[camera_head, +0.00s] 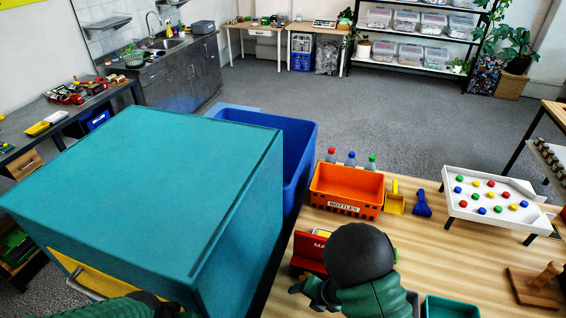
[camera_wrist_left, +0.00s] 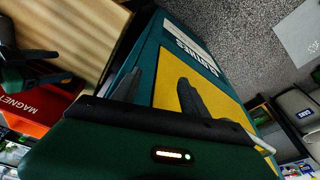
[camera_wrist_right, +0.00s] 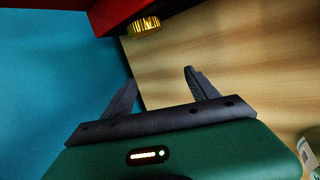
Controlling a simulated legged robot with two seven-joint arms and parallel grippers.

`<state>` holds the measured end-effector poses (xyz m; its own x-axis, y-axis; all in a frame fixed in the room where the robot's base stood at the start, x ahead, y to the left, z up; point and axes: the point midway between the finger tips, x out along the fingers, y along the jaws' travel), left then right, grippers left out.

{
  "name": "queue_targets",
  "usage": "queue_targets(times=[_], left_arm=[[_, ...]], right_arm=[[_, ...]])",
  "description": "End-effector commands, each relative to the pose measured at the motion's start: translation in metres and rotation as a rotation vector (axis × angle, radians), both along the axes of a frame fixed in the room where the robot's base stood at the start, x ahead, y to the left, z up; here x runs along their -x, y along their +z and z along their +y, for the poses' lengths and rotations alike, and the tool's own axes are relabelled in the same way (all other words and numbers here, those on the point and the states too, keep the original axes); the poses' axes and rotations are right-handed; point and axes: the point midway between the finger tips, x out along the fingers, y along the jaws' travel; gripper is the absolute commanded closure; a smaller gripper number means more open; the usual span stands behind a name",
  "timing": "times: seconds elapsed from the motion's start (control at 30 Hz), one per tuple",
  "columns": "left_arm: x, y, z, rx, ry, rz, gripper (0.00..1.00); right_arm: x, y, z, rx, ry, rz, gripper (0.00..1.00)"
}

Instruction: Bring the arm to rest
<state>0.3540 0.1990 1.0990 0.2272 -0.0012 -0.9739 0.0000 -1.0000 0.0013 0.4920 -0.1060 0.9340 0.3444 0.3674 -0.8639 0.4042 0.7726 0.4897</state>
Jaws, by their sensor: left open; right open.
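My right gripper (camera_head: 303,290) is low over the wooden table, beside the red box marked MA (camera_head: 308,248), with its dark round wrist and green arm behind it. In the right wrist view its two dark fingers (camera_wrist_right: 160,80) are spread, with nothing between them. My left arm shows only as a dark green part at the bottom edge of the head view, by the teal cabinet's yellow front. In the left wrist view the left gripper's fingers (camera_wrist_left: 159,80) are apart and empty, in front of the teal cabinet's yellow panel (camera_wrist_left: 210,95); I cannot tell whether they touch it.
The teal cabinet (camera_head: 160,185) fills the left, with a blue bin (camera_head: 300,145) behind it. The wooden table (camera_head: 430,255) holds an orange BOTTLES crate (camera_head: 346,190), a yellow scoop (camera_head: 395,200), a white peg tray (camera_head: 480,180) and a teal tray (camera_head: 450,307). Bare tabletop lies mid-table.

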Motion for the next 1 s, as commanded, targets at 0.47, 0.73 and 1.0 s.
queue_targets(times=[0.47,0.73,1.0], left_arm=[[0.000,-0.047,0.000,0.000,0.000,0.000,0.48],[0.000,-0.051,0.000,0.000,0.000,0.000,0.48],[0.000,-0.050,0.000,0.000,0.000,0.000,0.48]], right_arm=[[0.089,0.105,-0.102,-0.512,-2.076,0.380,0.32],[0.140,0.115,-0.090,-0.618,-2.467,0.540,0.32],[0.139,0.115,-0.090,-0.617,-2.462,0.538,0.32]])
